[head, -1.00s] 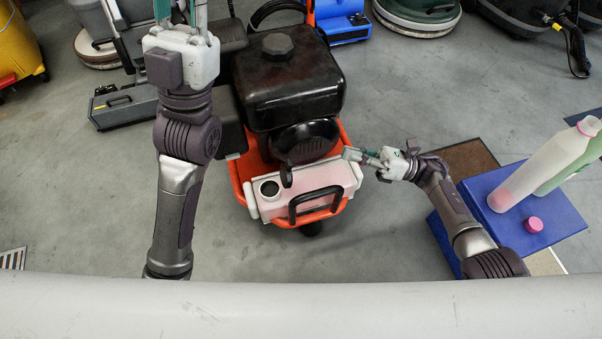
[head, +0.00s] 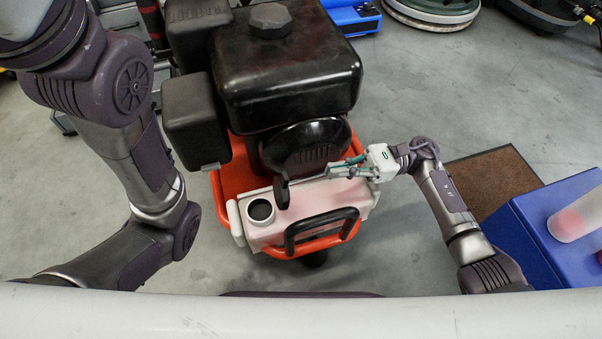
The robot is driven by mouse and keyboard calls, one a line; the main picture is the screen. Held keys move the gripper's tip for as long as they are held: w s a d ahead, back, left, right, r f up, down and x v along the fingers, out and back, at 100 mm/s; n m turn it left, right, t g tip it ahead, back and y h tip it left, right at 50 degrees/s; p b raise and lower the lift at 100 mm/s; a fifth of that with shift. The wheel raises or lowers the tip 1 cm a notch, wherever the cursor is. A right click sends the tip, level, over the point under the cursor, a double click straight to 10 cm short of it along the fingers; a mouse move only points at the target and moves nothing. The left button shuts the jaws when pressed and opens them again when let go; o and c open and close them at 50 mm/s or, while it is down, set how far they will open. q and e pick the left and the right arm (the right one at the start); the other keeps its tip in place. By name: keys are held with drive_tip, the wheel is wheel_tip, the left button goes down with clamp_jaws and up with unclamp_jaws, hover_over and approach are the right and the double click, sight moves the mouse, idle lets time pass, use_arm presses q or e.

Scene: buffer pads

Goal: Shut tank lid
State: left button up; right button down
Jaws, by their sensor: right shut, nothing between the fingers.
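The pale pink-white tank (head: 318,198) sits at the front of the orange-framed machine, with a black handle (head: 320,232) on its front. Its round filler opening (head: 261,211) is uncovered, with a white rim and a dark inside. The black lid (head: 282,192) stands upright beside the opening, on its right. My right gripper (head: 332,171) is shut and empty over the tank's right rear part, pointing left, to the right of the lid and apart from it. My left arm crosses the upper left; its gripper is out of view.
The machine's black body (head: 285,75) rises right behind the tank. A blue box (head: 540,235) with a translucent bottle (head: 580,218) stands at the right, by a brown mat (head: 492,180). Grey floor is clear in front of the tank.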

sight(288, 177)
drive_tip(key=b+x, duration=0.2)
drive_tip(key=x, duration=0.6)
drive_tip(key=shift+r, duration=0.15)
